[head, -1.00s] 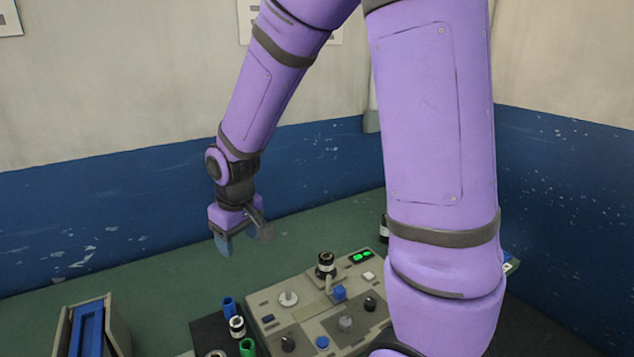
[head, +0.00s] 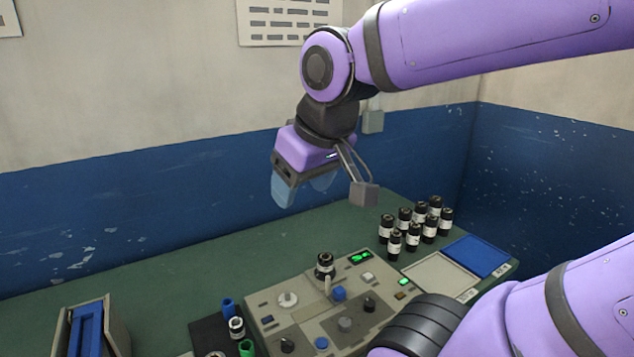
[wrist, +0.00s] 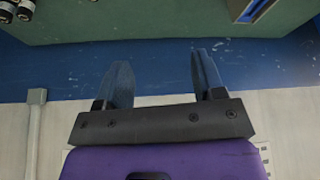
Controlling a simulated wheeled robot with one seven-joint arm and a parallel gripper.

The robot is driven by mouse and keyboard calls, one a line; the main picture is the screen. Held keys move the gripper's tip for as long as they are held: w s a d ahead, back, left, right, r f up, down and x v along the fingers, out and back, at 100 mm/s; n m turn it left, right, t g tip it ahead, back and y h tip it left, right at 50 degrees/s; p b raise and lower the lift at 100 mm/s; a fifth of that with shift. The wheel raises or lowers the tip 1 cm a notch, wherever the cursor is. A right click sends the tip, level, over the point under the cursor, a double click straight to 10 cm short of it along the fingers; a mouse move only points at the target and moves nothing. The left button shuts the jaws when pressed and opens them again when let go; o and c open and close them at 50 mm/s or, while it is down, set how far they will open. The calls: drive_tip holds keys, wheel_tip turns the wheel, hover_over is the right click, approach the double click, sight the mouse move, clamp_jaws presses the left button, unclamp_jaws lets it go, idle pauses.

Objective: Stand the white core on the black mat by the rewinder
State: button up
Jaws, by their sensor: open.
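A small white core (head: 237,328) with a dark upper part stands on or beside the black mat (head: 207,332), between a blue core (head: 228,307) and a green core (head: 246,348). The mat lies against the left side of the grey control unit, likely the rewinder (head: 330,310). Part of another pale round thing shows at the bottom edge (head: 216,354). My gripper (head: 303,188) is open and empty, high above the table behind the unit, well away from the cores. In the wrist view its two blue fingers (wrist: 162,78) are apart with nothing between them.
Several black rolls with white labels (head: 413,232) stand behind the unit at right. A blue tray (head: 478,257) and a pale tray (head: 440,275) lie beside them. A grey holder with a blue insert (head: 88,328) stands at left. The green table (head: 170,285) is clear at back left.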

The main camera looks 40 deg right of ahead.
drive_tip(key=shift+s+d+r, duration=0.1)
drive_tip(key=shift+s+r, duration=0.15)
drive_tip(key=shift+s, duration=0.5)
drive_tip(key=shift+s+r, duration=0.2)
drive_tip(key=shift+s, duration=0.5)
